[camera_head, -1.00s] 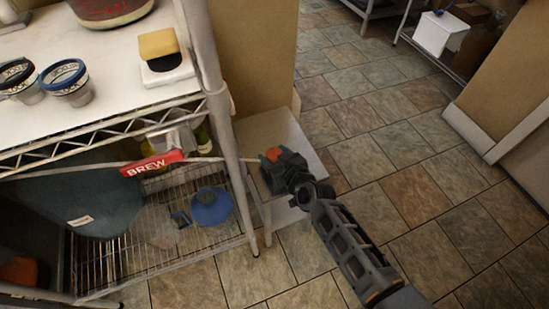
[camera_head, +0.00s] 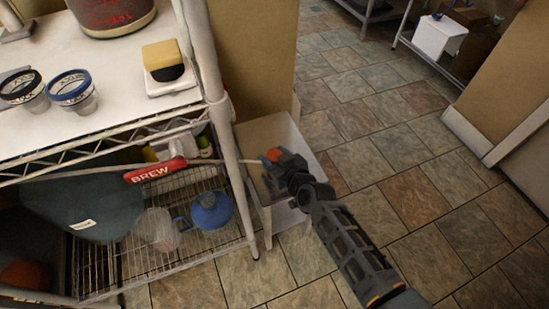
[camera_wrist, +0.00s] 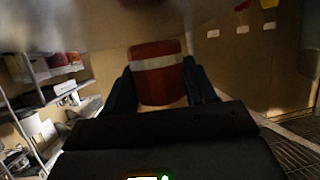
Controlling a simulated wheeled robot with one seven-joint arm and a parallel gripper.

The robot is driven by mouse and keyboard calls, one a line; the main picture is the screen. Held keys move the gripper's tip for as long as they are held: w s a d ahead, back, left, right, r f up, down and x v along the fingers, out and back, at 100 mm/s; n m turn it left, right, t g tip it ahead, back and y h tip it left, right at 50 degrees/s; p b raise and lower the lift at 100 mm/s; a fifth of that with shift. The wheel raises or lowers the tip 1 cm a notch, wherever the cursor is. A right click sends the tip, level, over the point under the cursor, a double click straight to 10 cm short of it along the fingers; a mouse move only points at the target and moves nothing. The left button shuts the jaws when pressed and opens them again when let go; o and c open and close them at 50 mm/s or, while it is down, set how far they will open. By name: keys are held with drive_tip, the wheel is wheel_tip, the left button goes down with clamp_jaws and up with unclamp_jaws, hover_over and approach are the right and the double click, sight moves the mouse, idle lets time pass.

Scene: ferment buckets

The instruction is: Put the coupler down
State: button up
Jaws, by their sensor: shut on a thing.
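My gripper (camera_head: 272,165) is shut on the coupler, a red-orange cylinder (camera_head: 273,154) in the head view. In the wrist view the coupler (camera_wrist: 157,75) is a red cylinder with a pale band, held between the dark fingers. In the head view my gripper is over a small white stand (camera_head: 283,137) just right of the shelf post. I cannot tell whether the coupler touches the stand. A thin pale hose runs from the shelf side toward my gripper; its joint with the coupler is not clear.
A wire rack (camera_head: 115,262) stands at left, with a red BREW tag (camera_head: 157,171), a dark bucket (camera_head: 80,205), a clear jar (camera_head: 157,230) and a blue jug (camera_head: 212,211). Two cups and a sponge (camera_head: 162,54) are on its top.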

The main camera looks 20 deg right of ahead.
wheel_tip(320, 180, up, 2)
drive_tip(key=shift+r+p, duration=0.15)
drive_tip(key=shift+p, duration=0.35)
drive_tip(key=s+d+r+b, duration=0.2)
drive_tip(key=s+d+r, duration=0.45)
drive_tip(key=d, duration=0.35)
drive_tip(key=s+a+r+m+h+p, duration=0.1)
drive_tip(key=s+a+r+p, duration=0.2)
drive_tip(key=a+p, duration=0.3)
drive_tip(key=shift+s+a+r+m+h+p, duration=0.35)
drive_tip(key=shift+s+p, duration=0.5)
drive_tip(key=shift+p, duration=0.35)
